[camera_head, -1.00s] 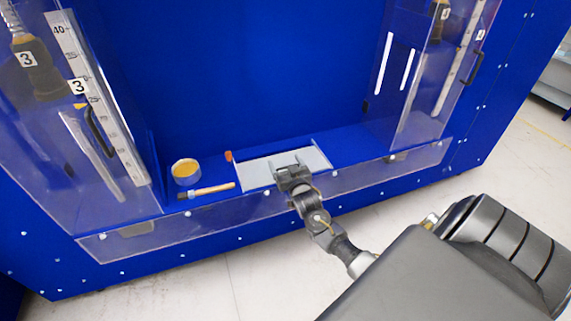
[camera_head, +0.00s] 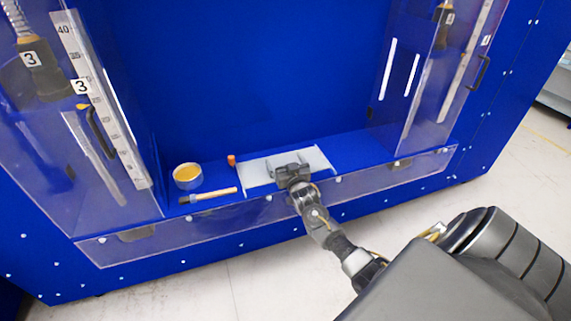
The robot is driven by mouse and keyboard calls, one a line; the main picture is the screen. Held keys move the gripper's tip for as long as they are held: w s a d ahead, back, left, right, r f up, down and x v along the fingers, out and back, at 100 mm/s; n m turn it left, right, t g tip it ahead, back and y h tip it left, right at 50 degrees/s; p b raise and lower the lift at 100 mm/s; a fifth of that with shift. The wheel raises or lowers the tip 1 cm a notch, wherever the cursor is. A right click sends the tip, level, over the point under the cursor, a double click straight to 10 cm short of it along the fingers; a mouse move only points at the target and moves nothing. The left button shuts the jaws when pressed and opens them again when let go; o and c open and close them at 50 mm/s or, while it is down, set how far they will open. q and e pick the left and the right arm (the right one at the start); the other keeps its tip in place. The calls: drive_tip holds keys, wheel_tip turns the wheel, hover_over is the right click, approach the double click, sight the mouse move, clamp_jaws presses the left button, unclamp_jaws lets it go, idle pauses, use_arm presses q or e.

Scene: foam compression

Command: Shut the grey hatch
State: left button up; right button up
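The grey hatch (camera_head: 256,171) is a light grey flat panel in the blue shelf floor, at the centre of the head view. It looks close to level with the shelf; I cannot tell whether it is fully shut. My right gripper (camera_head: 285,164) reaches in from the lower right over the hatch's front middle. Its two fingers point toward the back wall and stand apart, with nothing visible between them. The gripper hides part of the panel, and I cannot tell whether it touches it. My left gripper is out of view.
A round tin with yellow contents (camera_head: 187,174), a brush (camera_head: 208,194) and a small orange piece (camera_head: 231,160) lie left of the hatch. A clear front lip (camera_head: 220,215) runs along the shelf. Clear side boxes stand left and right. The shelf right of the hatch is free.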

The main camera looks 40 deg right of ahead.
drive_tip(key=v, duration=1)
drive_tip(key=shift+s+a+b, duration=0.2)
drive_tip(key=shift+s+b, duration=0.15)
drive_tip(key=shift+b, duration=0.1)
